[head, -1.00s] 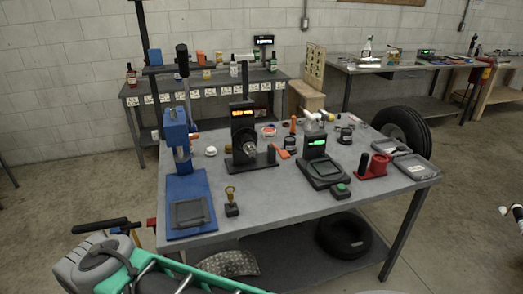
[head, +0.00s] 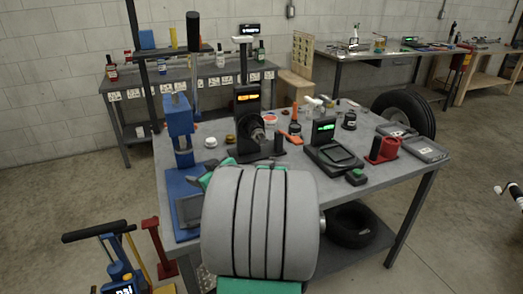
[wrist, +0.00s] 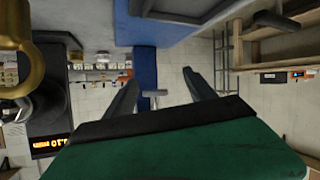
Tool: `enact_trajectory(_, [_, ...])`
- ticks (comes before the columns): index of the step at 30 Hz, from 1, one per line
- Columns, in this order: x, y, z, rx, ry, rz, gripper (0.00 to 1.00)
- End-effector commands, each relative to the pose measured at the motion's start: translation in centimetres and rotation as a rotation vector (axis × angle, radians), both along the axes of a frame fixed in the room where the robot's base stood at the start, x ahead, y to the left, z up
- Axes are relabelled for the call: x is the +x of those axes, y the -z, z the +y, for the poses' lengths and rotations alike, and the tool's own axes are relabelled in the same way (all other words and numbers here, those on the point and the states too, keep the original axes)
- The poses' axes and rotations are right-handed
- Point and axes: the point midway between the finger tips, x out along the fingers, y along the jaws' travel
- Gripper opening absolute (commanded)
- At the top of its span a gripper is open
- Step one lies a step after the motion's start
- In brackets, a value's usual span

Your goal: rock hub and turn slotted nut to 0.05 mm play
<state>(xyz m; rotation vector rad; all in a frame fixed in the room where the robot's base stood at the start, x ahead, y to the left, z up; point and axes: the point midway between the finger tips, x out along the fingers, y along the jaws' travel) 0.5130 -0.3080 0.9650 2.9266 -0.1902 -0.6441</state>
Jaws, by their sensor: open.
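The hub (head: 258,134) sits on the front of a black stand (head: 247,98) with a lit orange display, towards the back of the grey table. The slotted nut is too small to make out there. In the head view my grey arm hides most of the gripper, which is in front and left of the hub. In the wrist view an upside-down orange display (wrist: 48,143) shows at the left; its digits are hard to read.
A brass ring-shaped thing (wrist: 22,50) is close at the left of the wrist view. A blue press (head: 180,130) stands left of the stand. A green-lit device (head: 323,130), red holder (head: 382,149) and grey cases (head: 425,150) occupy the right of the table.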

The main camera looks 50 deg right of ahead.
Motion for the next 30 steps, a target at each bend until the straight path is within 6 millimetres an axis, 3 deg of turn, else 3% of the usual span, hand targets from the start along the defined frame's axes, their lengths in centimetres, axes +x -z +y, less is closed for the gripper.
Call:
enact_trajectory(1, [-2.1,0.8,-5.5,-0.034,0.083,-0.086,0.64])
enact_trajectory(3, [-5.2,-0.2,-11.4,-0.103,0.178,-0.203,0.64])
enact_trajectory(6, [-9.4,-1.3,-16.8,-0.179,0.288,-0.313,0.64])
enact_trajectory(7, [-10.3,-1.6,-17.8,-0.195,0.31,-0.332,0.64])
enact_trajectory(11, [-11.4,-2.4,-19.6,-0.226,0.346,-0.369,0.64])
enact_trajectory(21, [-6.1,-2.5,-22.5,-0.224,0.343,-0.366,0.64])
enact_trajectory(30, [-5.1,-2.4,-23.2,-0.224,0.345,-0.367,0.64])
